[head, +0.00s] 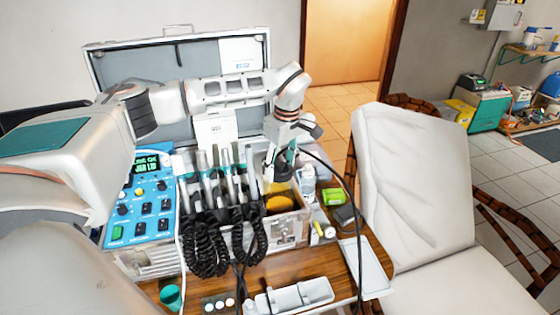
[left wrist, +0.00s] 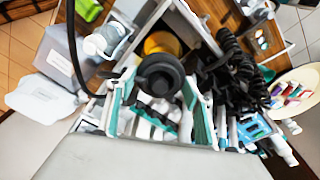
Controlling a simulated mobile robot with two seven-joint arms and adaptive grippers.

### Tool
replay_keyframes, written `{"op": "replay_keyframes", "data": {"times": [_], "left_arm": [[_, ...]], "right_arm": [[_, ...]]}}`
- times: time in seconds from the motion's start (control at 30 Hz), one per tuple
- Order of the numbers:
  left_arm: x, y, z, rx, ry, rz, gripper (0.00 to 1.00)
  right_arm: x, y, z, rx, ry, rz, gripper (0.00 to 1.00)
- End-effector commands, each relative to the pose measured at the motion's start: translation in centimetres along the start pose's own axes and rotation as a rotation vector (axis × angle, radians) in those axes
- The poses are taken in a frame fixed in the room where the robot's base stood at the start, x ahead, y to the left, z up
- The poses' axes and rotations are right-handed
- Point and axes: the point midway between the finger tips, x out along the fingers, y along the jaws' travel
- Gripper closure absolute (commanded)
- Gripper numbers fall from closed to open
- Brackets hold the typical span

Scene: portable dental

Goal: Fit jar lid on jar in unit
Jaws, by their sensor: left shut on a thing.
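My left gripper (head: 281,163) reaches over the dental unit (head: 290,232) from above and is shut on the dark jar lid (head: 284,171). In the left wrist view, the black round lid (left wrist: 160,74) sits between the teal-padded fingers (left wrist: 160,98). The amber-yellow jar (head: 279,204) stands in the right compartment of the unit, just below the lid in the head view. The jar (left wrist: 162,43) shows partly behind the lid in the left wrist view. The lid appears above the jar and apart from it; the exact gap is hard to tell. My right gripper is not in view.
Upright handpieces (head: 223,172) with black coiled cords (head: 205,245) stand left of the jar. A blue control panel (head: 144,205) is further left. Bottles (head: 308,183), a green box (head: 333,196) and a grey tray (head: 366,268) lie right of the unit. A black cable hangs nearby.

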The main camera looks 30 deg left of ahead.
Motion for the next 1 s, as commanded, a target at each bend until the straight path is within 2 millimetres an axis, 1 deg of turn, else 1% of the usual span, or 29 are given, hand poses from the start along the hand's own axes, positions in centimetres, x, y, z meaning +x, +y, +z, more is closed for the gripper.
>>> {"op": "replay_keyframes", "data": {"times": [0.13, 0.3, 0.67, 1.0], "left_arm": [[1.4, 0.0, 0.2, 0.0, -0.002, -0.002, 0.69], [1.4, 0.0, 0.2, -0.001, 0.0, 0.0, 0.69], [2.1, 0.0, 0.2, -0.002, 0.0, 0.0, 0.69], [2.1, 0.0, 0.2, -0.001, 0.0, 0.0, 0.69]], "right_arm": [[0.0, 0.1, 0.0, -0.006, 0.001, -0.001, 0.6], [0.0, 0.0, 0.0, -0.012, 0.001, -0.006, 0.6], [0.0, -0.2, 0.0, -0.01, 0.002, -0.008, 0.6], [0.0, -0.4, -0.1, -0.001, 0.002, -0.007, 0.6]]}}
